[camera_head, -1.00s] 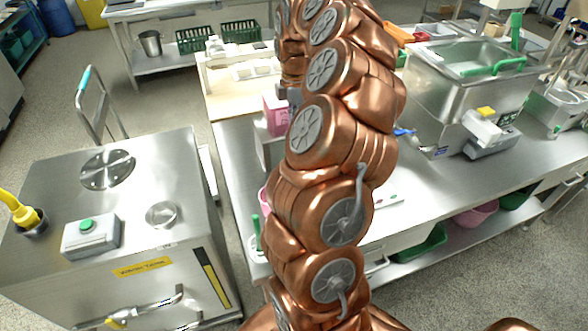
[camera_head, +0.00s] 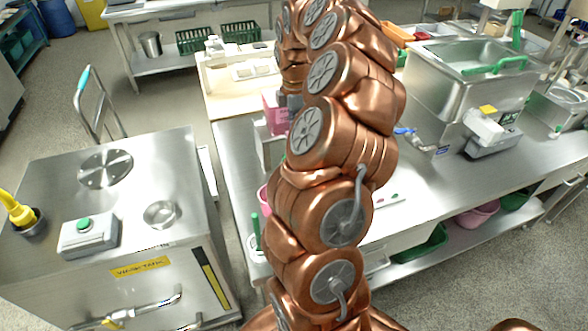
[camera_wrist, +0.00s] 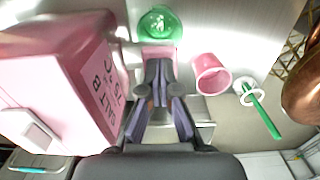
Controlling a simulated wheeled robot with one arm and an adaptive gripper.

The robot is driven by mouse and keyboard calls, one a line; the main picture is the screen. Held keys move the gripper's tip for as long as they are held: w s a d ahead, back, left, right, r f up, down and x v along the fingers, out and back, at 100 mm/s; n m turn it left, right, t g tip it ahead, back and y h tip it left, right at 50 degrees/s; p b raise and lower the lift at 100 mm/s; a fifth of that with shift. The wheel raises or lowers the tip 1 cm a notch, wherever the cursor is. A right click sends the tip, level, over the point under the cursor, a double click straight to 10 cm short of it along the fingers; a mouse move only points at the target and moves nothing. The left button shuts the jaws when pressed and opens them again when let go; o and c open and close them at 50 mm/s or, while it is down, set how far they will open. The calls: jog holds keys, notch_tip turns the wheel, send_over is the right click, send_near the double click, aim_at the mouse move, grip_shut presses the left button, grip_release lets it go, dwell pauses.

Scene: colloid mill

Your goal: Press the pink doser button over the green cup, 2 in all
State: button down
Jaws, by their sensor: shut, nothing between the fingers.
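My gripper (camera_wrist: 158,66) is shut and empty. Its fingertips overlap a small pink piece (camera_wrist: 158,50), apparently the doser button. I cannot tell whether they touch it. The green cup (camera_wrist: 160,22) is just beyond that piece, at the top of the wrist view. In the head view my arm hides the fingertips and the green cup.
In the wrist view, a pink cup (camera_wrist: 211,75) stands right of my fingers, with a green-handled tool in a white ring (camera_wrist: 250,92) farther right. In the head view, a steel wash tank (camera_head: 120,225) stands at left and a steel basin (camera_head: 470,75) at right.

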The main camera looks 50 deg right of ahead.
jog(key=shift+f, duration=0.4)
jog(key=shift+r, duration=0.15)
jog(key=shift+r+p, duration=0.55)
jog(key=shift+r, duration=1)
jog(key=shift+f+b, duration=0.3)
jog(key=shift+f, duration=0.3)
jog(key=shift+f+b, duration=0.5)
jog(key=shift+f, duration=0.6)
jog(key=shift+r, duration=0.15)
jog(key=shift+r+p, duration=0.7)
jog(key=shift+r, duration=0.85)
jog(key=shift+r, duration=0.1)
